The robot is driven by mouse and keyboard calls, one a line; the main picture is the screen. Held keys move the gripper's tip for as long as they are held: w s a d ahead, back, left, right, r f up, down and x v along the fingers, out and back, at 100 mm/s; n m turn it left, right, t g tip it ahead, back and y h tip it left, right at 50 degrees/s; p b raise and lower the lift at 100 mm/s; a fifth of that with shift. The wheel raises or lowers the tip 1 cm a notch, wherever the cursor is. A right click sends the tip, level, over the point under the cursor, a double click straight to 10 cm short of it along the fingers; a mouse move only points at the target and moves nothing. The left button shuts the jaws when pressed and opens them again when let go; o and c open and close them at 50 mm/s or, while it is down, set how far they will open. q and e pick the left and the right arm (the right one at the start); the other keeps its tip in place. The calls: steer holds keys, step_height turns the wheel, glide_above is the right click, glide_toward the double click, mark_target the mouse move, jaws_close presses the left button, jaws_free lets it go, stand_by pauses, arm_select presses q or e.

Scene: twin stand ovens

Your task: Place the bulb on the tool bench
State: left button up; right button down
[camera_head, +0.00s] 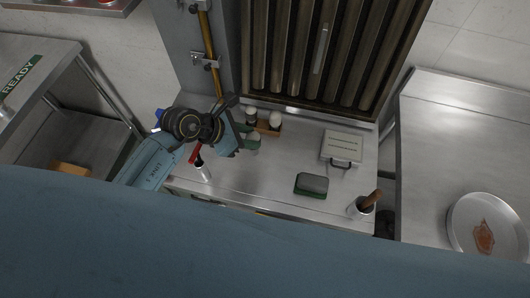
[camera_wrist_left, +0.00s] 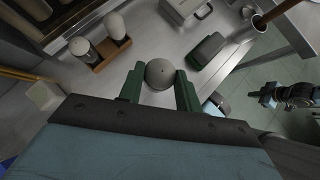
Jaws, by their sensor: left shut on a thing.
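My left gripper (camera_head: 252,139) is over the steel tool bench (camera_head: 270,185) in the head view. In the left wrist view its green fingers (camera_wrist_left: 160,88) are shut on a rounded grey-white bulb (camera_wrist_left: 160,73), which sits between the fingertips. In the head view the bulb (camera_head: 253,142) is partly hidden by the fingers. Whether the bulb touches the bench top is hard to tell. A dark jointed part (camera_wrist_left: 290,95) at the right of the left wrist view looks like my right arm; its fingers are not clear.
A grey case (camera_head: 342,146), a green-and-grey block (camera_head: 311,184) and a cup with a wooden handle (camera_head: 361,207) are to the right. The bench middle is clear.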

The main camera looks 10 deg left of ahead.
arm_select(q)
step_height(320, 180, down, 9)
steer(key=shift+r+b, duration=0.15)
steer(key=shift+b, duration=0.15)
steer(key=o, duration=1)
steer(key=shift+c, duration=0.2)
steer(key=shift+o, duration=0.2)
steer(key=shift+r, duration=0.1)
steer(key=v, duration=1.2)
